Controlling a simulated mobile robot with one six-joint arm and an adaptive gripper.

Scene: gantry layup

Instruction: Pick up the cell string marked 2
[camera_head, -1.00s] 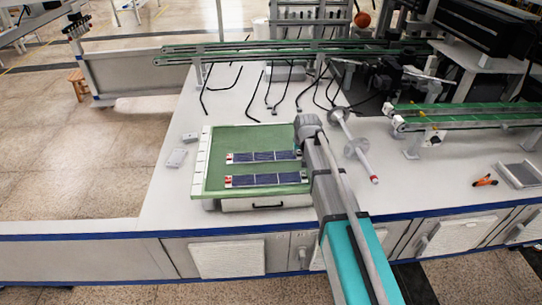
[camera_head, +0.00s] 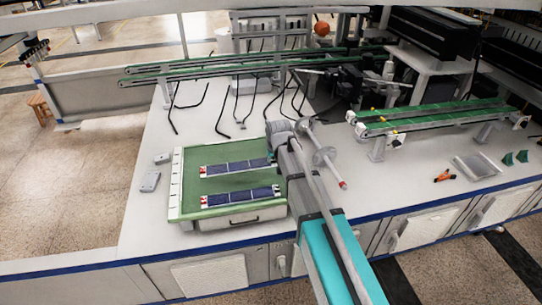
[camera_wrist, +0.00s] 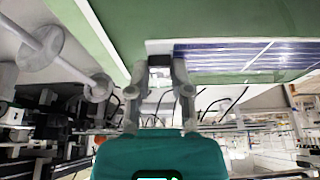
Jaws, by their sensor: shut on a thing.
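Two dark blue cell strings lie one behind the other over a green-topped tray in the head view: a rear one (camera_head: 237,168) and a front one (camera_head: 240,196). Each has a pale left end with a small red mark, too small to read. My gripper (camera_wrist: 160,62) is shut on a small dark block at the pale end of a cell string (camera_wrist: 245,56) in the wrist view. In the head view my arm reaches the right end of the rear string and hides the fingertips. I cannot tell whether the held string is clear of the green surface (camera_head: 185,185).
A grey rod with discs (camera_head: 322,155) stands close right of my arm. Green conveyors run behind (camera_head: 240,65) and at the right (camera_head: 435,116). Thin black hooked rods (camera_head: 222,115) hang behind the tray.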

